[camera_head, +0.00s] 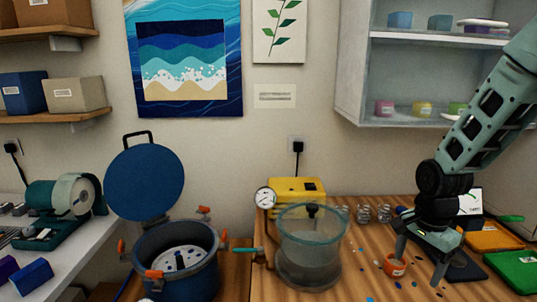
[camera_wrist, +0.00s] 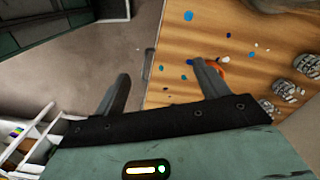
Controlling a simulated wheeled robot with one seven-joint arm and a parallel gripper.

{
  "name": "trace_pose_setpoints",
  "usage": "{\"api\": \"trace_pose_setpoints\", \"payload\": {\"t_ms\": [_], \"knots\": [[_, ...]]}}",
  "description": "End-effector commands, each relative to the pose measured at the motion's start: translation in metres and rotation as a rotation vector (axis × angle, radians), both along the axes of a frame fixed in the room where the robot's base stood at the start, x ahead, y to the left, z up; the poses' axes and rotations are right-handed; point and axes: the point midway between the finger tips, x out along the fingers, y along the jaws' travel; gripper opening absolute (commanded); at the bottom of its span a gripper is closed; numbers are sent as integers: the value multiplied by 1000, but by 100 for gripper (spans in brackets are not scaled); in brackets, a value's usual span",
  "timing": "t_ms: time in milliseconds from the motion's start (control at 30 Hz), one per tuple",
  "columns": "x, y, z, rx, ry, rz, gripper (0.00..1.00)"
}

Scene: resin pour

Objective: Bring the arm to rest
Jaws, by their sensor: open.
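My gripper (camera_head: 420,262) hangs at the end of my arm over the right part of the wooden table, fingers pointing down. In the wrist view its two fingers (camera_wrist: 163,80) stand wide apart with nothing between them. A small orange cup (camera_head: 395,268) stands on the table close by the left finger in the head view. In the wrist view the cup (camera_wrist: 223,60) shows past the right finger, which partly hides it. I cannot tell whether finger and cup touch.
A clear pot (camera_head: 310,262), a yellow pump (camera_head: 296,186) and a blue pressure pot (camera_head: 180,285) with raised lid stand to the left. Orange (camera_head: 492,238) and green (camera_head: 515,268) trays lie right. A wall shelf (camera_head: 425,122) hangs beside my arm. Small blue bits (camera_wrist: 188,16) dot the table.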

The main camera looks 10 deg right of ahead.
Motion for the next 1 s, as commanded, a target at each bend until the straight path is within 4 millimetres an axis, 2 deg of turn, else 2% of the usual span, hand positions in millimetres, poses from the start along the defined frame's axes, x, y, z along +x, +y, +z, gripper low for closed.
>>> {"api": "trace_pose_setpoints", "payload": {"t_ms": [167, 267, 400, 500, 600, 700, 800, 1000], "knots": [[3, 57, 16, -1, -6, 304, 74], [-2, 102, 28, -1, -11, 547, 74], [-25, 170, 45, 3, -19, 953, 74], [-51, 213, 56, 6, -27, 1245, 74], [-81, 247, 65, 13, -34, 1520, 74], [-109, 271, 72, 18, -42, 1747, 74], [-130, 285, 77, 24, -47, 1910, 74], [-145, 293, 79, 29, -51, 2031, 74]]}}
